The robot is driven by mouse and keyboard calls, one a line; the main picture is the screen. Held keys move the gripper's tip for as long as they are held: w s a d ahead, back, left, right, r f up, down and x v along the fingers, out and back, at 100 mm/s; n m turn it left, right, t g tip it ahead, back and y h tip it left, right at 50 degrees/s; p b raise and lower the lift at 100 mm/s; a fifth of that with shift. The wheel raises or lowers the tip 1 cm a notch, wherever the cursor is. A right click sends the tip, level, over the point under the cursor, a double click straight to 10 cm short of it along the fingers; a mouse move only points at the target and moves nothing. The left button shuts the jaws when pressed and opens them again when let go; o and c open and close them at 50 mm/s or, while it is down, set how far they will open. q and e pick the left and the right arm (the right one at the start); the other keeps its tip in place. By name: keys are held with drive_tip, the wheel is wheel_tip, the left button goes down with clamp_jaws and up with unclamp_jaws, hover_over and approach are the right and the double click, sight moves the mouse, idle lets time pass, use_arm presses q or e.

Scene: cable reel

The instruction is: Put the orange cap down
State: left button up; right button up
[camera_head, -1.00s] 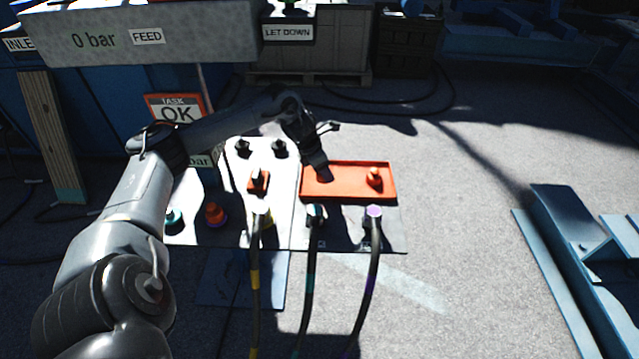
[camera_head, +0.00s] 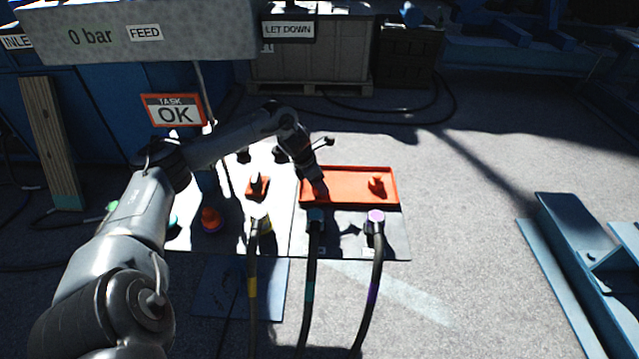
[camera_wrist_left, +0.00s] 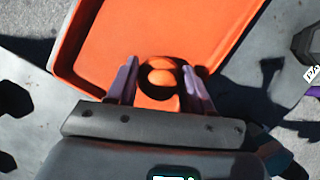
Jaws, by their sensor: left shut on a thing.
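The orange cap (camera_wrist_left: 160,72) sits between my left gripper's fingers in the left wrist view. My left gripper (camera_wrist_left: 161,88) is shut on it, over the floor of the orange tray (camera_wrist_left: 74,45). In the head view my left gripper (camera_head: 319,190) is at the left end of the orange tray (camera_head: 350,201), and the held cap is hard to make out against it. I cannot tell whether the cap touches the tray floor. A second orange cap (camera_head: 376,184) stands in the right part of the tray. My right gripper is not in view.
Three hose ends, yellow (camera_head: 260,222), teal (camera_head: 316,218) and purple (camera_head: 375,219), stand in front of the tray. An orange piece with a purple base (camera_head: 211,219) and an orange block with a pale peg (camera_head: 257,185) are on the panel. The tray's middle is clear.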

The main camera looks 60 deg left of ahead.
use_arm(q)
drive_tip(key=shift+f, duration=0.1)
drive_tip(key=o, duration=1.2)
drive_tip(key=shift+f, duration=0.1)
drive_tip(key=shift+c, duration=0.2)
drive_tip(key=shift+s+r, duration=0.1)
drive_tip(key=shift+r, duration=0.35)
drive_tip(key=p+v, duration=0.2)
drive_tip(key=v, duration=0.2)
drive_tip(key=shift+s+a+r, duration=0.1)
drive_tip(key=shift+s+r, duration=0.1)
drive_tip(key=shift+r, duration=0.05)
drive_tip(key=shift+p+v, duration=0.6)
drive_tip(key=shift+v, duration=0.55)
